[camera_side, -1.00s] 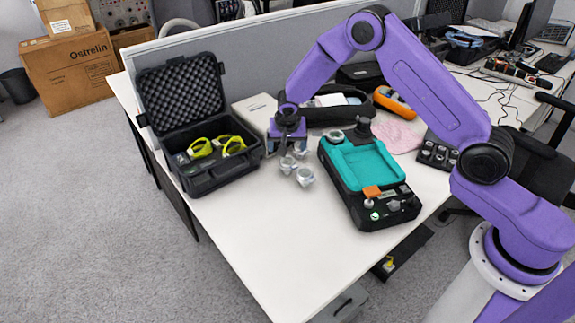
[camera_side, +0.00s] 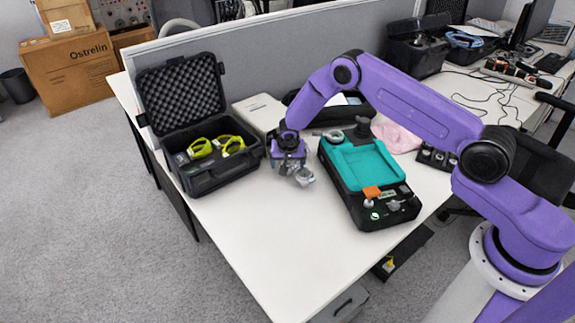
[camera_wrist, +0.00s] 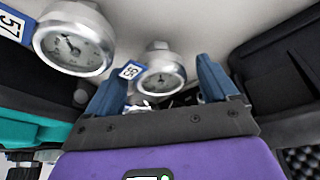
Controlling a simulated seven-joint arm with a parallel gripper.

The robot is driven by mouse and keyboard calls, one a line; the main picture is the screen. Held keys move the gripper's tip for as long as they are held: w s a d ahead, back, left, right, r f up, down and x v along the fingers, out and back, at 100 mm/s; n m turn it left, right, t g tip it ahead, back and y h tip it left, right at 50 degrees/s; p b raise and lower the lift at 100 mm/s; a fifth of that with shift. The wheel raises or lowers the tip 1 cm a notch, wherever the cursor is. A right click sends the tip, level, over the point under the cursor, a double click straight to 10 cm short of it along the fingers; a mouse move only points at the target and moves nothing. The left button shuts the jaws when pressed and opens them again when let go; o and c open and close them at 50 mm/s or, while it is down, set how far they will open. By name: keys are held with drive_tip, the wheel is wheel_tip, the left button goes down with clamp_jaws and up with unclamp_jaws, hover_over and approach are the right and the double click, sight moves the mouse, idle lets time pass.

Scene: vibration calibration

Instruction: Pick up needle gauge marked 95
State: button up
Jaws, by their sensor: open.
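A round needle gauge (camera_wrist: 160,80) with a silver rim and a blue tag, which seems to read 95 upside down, lies between my fingers in the wrist view. My gripper (camera_wrist: 161,88) is open, with one blue finger on each side of this gauge; contact cannot be told. A second gauge (camera_wrist: 74,48), tagged 57, sits to the left, outside the fingers. In the side view my gripper (camera_side: 288,168) is low over the table by the gauges and hides part of the group. One silver gauge (camera_side: 304,177) still shows at its right.
A black calibrator with a teal top (camera_side: 362,165) stands close to the right of the gauges. An open black foam-lined case (camera_side: 215,180) with yellow-green items is on the left. A pale box (camera_side: 258,112) stands behind. The front of the white table (camera_side: 290,250) is clear.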

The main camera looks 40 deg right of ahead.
drive_tip(key=shift+w+f, duration=0.1)
drive_tip(key=shift+f, duration=0.15)
drive_tip(key=c, duration=1.2)
drive_tip(key=shift+r, duration=0.1)
